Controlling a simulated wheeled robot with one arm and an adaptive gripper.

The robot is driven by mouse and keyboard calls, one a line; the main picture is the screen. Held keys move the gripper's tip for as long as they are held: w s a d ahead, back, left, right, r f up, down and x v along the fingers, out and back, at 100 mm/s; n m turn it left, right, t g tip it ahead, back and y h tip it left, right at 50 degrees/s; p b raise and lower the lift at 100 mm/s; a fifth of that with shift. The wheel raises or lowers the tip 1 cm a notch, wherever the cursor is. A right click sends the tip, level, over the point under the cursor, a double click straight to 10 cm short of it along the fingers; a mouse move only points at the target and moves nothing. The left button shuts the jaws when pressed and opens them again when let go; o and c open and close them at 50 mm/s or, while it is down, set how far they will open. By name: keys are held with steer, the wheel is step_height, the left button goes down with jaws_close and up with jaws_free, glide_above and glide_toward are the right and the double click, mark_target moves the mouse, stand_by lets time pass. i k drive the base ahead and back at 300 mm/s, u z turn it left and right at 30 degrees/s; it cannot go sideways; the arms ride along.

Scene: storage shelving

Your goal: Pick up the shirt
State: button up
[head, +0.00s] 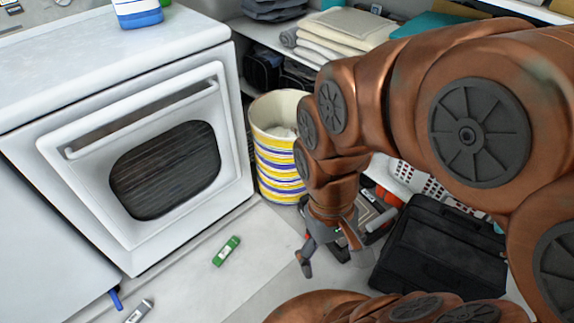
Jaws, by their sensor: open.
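I cannot tell for sure which thing is the shirt. Folded dark grey cloth (273,10) lies on the upper shelf at the top. A stack of folded cream and white cloth (345,30) lies to its right, with a small grey rolled cloth (289,37) beside it. Something whitish (284,133) shows inside the striped basket (280,170). My gripper (331,257) is open and points down over the floor, to the right of the basket and below its rim. Nothing shows between its fingers. My arm hides part of the shelves.
A white front-loading appliance (225,140) stands at left, with a blue-and-white bottle (138,12) on top. A green item (227,251) lies on the floor. A black case (430,250) is right of my gripper, near a white perforated basket (405,176). Floor before the appliance is mostly clear.

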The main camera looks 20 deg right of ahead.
mark_target(233, 242)
steer(key=u, duration=0.5)
steer(key=k, duration=0.5)
steer(key=u, duration=1.05)
steer(key=i, duration=0.95)
steer(key=z, duration=0.7)
